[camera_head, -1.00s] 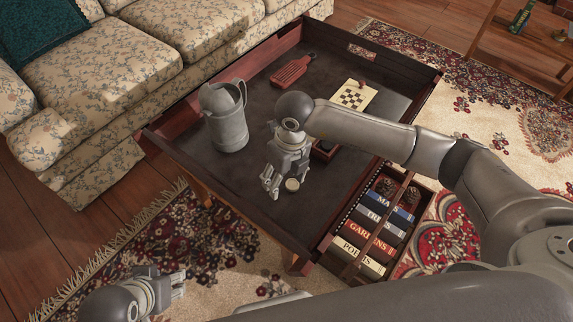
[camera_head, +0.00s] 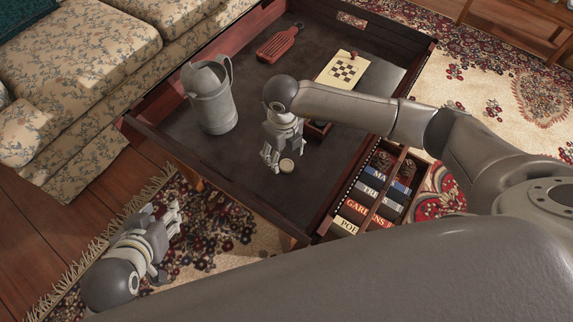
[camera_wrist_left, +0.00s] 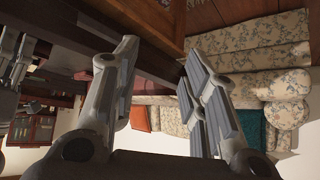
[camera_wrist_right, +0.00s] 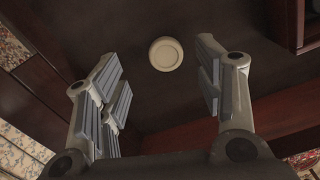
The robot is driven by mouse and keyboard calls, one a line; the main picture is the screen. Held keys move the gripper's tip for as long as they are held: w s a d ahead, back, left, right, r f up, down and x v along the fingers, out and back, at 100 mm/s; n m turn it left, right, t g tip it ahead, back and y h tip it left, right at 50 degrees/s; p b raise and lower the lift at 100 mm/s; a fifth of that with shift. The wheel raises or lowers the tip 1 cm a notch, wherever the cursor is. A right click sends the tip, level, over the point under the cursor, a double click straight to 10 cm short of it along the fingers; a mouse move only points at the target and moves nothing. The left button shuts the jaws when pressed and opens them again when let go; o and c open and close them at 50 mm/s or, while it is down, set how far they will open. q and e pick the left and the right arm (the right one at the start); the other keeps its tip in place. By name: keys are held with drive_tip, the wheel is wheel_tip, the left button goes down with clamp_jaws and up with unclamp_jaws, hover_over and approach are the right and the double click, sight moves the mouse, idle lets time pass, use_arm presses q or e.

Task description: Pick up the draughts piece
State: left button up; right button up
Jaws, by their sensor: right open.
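The draughts piece is a small round cream disc (camera_head: 286,165) lying flat on the dark tray-like table top (camera_head: 230,165). My right gripper (camera_head: 273,160) is just above the table beside it, on its left in the head view. In the right wrist view the draughts piece (camera_wrist_right: 166,54) lies beyond the open fingers (camera_wrist_right: 160,85), roughly between their lines, with nothing held. My left gripper (camera_head: 172,222) is low at the left, over the rug outside the table. In the left wrist view its fingers (camera_wrist_left: 155,75) are spread with nothing between them.
A grey metal jug (camera_head: 212,100) stands left of my right gripper. A red slatted board (camera_head: 277,46) and a checkered board (camera_head: 342,72) lie farther back. Raised rims edge the table. A compartment of books (camera_head: 372,200) is at the right. A floral sofa (camera_head: 90,60) stands left.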

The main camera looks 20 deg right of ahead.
sight(286, 164)
drive_tip(key=f, duration=0.2)
drive_tip(key=f+b, duration=0.1)
drive_tip(key=f, duration=0.1)
drive_tip(key=shift+d, duration=0.35)
drive_tip(key=shift+f, duration=0.25)
use_arm(q)
drive_tip(key=w+d+r+t+h, duration=0.1)
drive_tip(key=w+d+r+t, duration=0.1)
drive_tip(key=w+r+t, duration=0.2)
drive_tip(key=shift+w+r, duration=0.4)
drive_tip(key=shift+w, duration=0.2)
use_arm(e)
drive_tip(key=c, duration=0.8)
